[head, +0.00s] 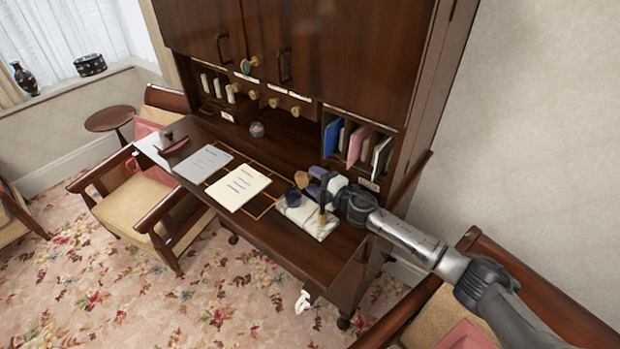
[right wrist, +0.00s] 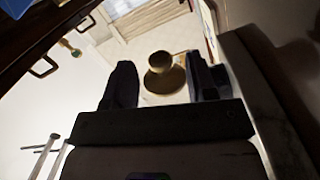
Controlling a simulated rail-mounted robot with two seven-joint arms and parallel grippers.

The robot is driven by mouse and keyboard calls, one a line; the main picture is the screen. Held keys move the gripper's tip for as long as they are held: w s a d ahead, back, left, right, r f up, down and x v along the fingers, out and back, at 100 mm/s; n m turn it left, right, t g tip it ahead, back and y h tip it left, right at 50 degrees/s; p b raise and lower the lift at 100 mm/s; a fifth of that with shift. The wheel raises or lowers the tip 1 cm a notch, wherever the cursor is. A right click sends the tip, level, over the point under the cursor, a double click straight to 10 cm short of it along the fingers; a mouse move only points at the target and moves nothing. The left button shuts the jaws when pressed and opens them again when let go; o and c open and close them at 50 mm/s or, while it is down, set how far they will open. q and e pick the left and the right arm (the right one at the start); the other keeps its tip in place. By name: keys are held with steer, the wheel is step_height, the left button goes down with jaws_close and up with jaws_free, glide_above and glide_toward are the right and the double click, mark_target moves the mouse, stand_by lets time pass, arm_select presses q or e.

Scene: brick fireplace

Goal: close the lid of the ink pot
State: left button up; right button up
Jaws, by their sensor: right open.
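The ink pot stands on a pale stone ink stand (head: 318,229) at the right end of the desk. A small dark blue rounded shape (head: 292,196) on the stand looks like the pot, partly crowded by my gripper. My right gripper (head: 311,183) is open, low over the stand, and reaches in from the right. In the right wrist view a brass-coloured round piece (right wrist: 164,81) with a cup-like part (right wrist: 160,61) shows between the two dark fingers, with gaps on both sides. I cannot tell which part is the lid or its angle. My left gripper is out of view.
A cream notepad (head: 238,187) and grey paper (head: 203,164) lie to the left. Books (head: 356,146) fill the cubby behind. A wooden armchair (head: 470,262) stands below my right arm.

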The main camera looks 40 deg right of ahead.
mark_target(305, 177)
steer(key=shift+x, duration=0.9)
steer(key=shift+c, duration=0.3)
steer(key=c, duration=0.9)
steer(key=shift+s+a+r+n+p, duration=0.15)
steer(key=shift+r+n+p, duration=0.35)
steer(key=shift+n, duration=0.5)
steer(key=n, duration=0.1)
steer(key=a+n+p, duration=0.1)
steer(key=n, duration=0.1)
steer(key=shift+r+n, duration=0.2)
steer(key=shift+n, duration=0.1)
steer(key=o, duration=1)
steer(key=shift+c, duration=0.2)
